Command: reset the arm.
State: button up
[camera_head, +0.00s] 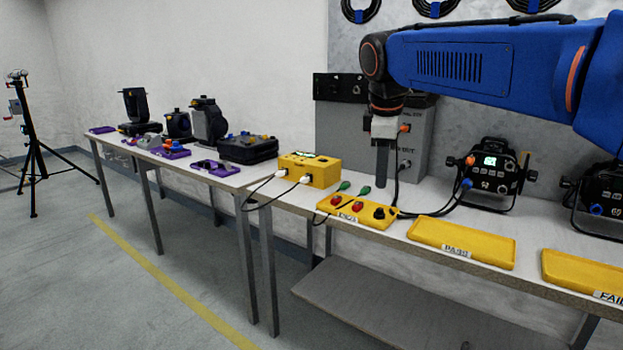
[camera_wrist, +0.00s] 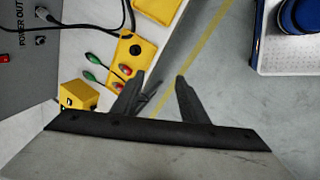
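My arm reaches in from the right in the head view, and its wrist points down over the workbench (camera_head: 420,195). My gripper (camera_head: 382,182) hangs above the bench, in the picture just above the yellow switch panel (camera_head: 357,210). In the wrist view my gripper (camera_wrist: 160,76) has its two dark fingers apart, with only floor and a yellow floor line showing between them. It holds nothing. The switch panel also shows in the wrist view (camera_wrist: 124,52), with red and black knobs and green-tipped parts beside it.
A grey power panel (camera_head: 340,140) stands behind my gripper. A yellow box (camera_head: 310,170) with cables is left of it. Yellow PASS (camera_head: 460,243) and FAIL (camera_head: 585,272) trays lie right, a par can (camera_head: 492,172) behind them. A tripod (camera_head: 32,140) stands far left.

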jog(key=s+d+f+m, duration=0.4)
jog(key=s+f, duration=0.4)
jog(key=s, duration=0.2)
jog(key=s+d+f+m, duration=0.4)
jog(key=s+f+m, duration=0.2)
jog(key=s+f, duration=0.3)
jog(key=s+d+f+m+t+y, duration=0.1)
jog(key=s+d+f+m, duration=0.3)
jog(key=s+f, duration=0.4)
jog(key=s, duration=0.3)
jog(key=shift+d+f+m, duration=0.3)
jog(key=shift+d+m, duration=0.1)
